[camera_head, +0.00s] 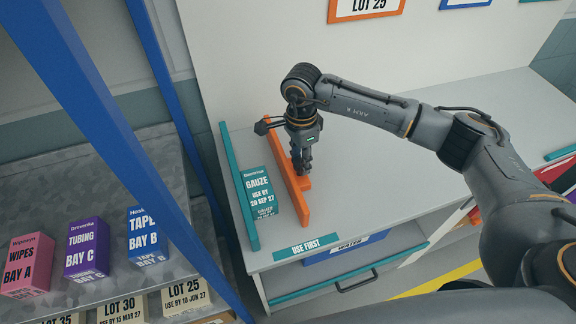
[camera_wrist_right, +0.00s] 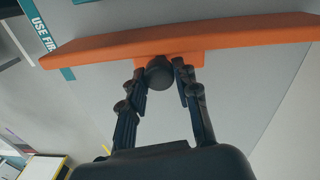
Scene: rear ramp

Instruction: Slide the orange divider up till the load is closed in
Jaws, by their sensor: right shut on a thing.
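The orange divider (camera_head: 285,170) stands on the grey counter top, running from the front edge toward the back. The load is a teal gauze box (camera_head: 260,193), which stands between the divider and a teal side rail (camera_head: 239,190). My right gripper (camera_head: 304,168) is at the divider's right side, pointing down. In the right wrist view the right gripper (camera_wrist_right: 160,75) is shut on the divider's dark round knob, against the orange divider (camera_wrist_right: 190,40). My left gripper is not in view.
A "USE FIRST" label (camera_head: 306,246) is on the counter's front edge. The counter (camera_head: 370,165) right of the divider is clear. A blue post (camera_head: 110,110) and a metal shelf (camera_head: 165,180) with pink, purple and blue boxes stand at the left.

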